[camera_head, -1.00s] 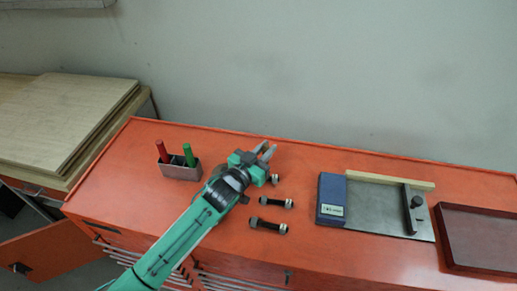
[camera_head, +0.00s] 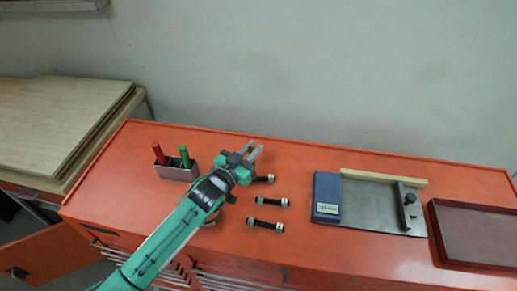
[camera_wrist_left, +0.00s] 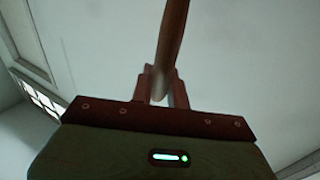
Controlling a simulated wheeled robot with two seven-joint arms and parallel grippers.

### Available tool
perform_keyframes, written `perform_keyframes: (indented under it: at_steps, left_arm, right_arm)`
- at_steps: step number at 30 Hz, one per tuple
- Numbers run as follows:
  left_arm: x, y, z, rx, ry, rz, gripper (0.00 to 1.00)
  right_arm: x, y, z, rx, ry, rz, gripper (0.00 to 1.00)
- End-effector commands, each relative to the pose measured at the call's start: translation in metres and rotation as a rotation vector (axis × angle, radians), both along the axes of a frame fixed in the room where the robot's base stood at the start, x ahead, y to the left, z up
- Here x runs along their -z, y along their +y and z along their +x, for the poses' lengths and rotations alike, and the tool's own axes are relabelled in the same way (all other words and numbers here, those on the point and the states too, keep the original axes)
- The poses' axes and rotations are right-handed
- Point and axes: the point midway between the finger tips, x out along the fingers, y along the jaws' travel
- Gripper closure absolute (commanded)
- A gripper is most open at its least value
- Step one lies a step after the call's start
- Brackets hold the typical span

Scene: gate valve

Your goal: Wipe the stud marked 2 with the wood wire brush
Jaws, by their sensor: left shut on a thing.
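My left gripper (camera_head: 255,152) is above the orange bench top, close to the far stud. In the left wrist view its fingers (camera_wrist_left: 160,90) are shut on a long brown wooden handle (camera_wrist_left: 172,35), which looks like the wood wire brush. The bristles are not visible there. Three dark studs with bright nuts lie in a column: the far stud (camera_head: 265,179), partly hidden by the gripper, the middle stud (camera_head: 271,202) and the near stud (camera_head: 265,227). Their number marks are too small to read. My right gripper is not in view.
A grey holder (camera_head: 178,172) with a red handle (camera_head: 159,153) and a green handle (camera_head: 184,156) stands left of the gripper. A blue box (camera_head: 326,197), a grey plate (camera_head: 370,206) with a wooden strip (camera_head: 385,176), and a dark red tray (camera_head: 475,232) lie right of the studs.

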Motion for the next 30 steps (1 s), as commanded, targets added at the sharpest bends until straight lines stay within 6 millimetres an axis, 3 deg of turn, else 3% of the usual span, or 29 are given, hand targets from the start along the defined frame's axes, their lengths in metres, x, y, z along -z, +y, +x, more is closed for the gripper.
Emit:
perform_keyframes:
  at_steps: [10,25,30]
  left_arm:
    - [-0.004,0.000,0.000,0.001,0.000,-0.001,1.00]
    - [-0.054,0.000,0.000,0.001,-0.001,-0.001,1.00]
    - [-0.061,0.000,0.000,0.000,0.000,0.000,1.00]
  right_arm:
    - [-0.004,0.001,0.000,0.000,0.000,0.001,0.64]
    - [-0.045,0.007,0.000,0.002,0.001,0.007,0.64]
    - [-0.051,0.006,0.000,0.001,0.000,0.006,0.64]
